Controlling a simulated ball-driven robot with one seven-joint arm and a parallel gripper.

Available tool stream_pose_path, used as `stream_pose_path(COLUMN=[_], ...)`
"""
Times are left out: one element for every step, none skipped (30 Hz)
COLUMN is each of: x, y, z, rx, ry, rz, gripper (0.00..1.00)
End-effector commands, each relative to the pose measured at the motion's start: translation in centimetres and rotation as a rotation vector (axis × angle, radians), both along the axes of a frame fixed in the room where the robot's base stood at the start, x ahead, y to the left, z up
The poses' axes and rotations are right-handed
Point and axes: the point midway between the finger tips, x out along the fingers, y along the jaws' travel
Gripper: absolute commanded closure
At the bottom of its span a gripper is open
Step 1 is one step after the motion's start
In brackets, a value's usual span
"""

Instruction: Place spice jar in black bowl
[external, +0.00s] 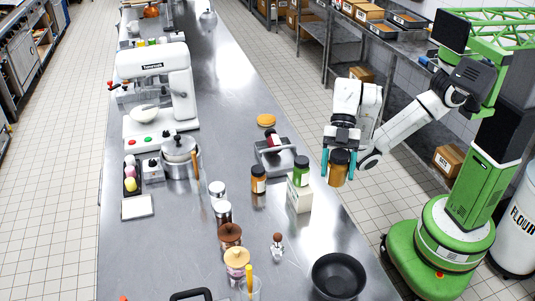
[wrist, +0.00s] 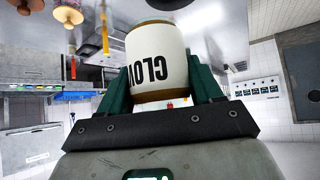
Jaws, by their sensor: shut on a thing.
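The spice jar (external: 338,169) has an amber body and a dark lid. My gripper (external: 337,174) is shut on it, one teal finger on each side, and holds it in the air near the counter's right edge. The black bowl (external: 338,277) sits on the counter's near right part, below the jar in the external picture. It looks empty.
A green jar (external: 301,171) stands on a white box (external: 299,196) left of my gripper. Another amber jar (external: 258,180) and a scale-like device (external: 277,157) are close by. A small shaker (external: 277,245) stands left of the bowl. Metal counter (external: 310,232) is bare between box and bowl.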

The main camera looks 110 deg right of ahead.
Motion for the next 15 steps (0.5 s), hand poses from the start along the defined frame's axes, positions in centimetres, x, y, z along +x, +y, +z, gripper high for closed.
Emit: stream_pose_path(x=[-1.2,-1.9,-2.8,-3.5,-4.0,-4.8,-5.4,-5.8,-6.5,-7.0,-7.5,-8.0,-8.5,-8.9,-9.5], y=[2.1,3.1,4.4,5.3,6.0,7.0,7.7,8.1,8.8,9.3,9.9,10.4,10.8,11.2,11.7], z=[0.0,-0.1,-0.2,-0.3,-0.4,-0.5,-0.5,-0.6,-0.6,-0.7,-0.7,-0.8,-0.8,-0.9,-1.0], rx=[0.001,0.001,0.0,0.001,0.001,0.001,0.001,0.001,0.001,0.001,0.001,0.0,0.0,0.0,0.001], ry=[-0.003,-0.002,-0.002,-0.001,-0.001,0.0,-0.001,0.0,0.0,0.0,0.0,-0.002,-0.002,-0.002,-0.002], rz=[0.064,0.099,0.141,0.175,0.197,0.235,0.261,0.279,0.307,0.328,0.349,0.371,0.389,0.406,0.429], gripper=[0.75,0.75,0.75,0.75,0.75,0.75,0.75,0.75,0.75,0.75,0.75,0.75,0.75,0.75,0.75])
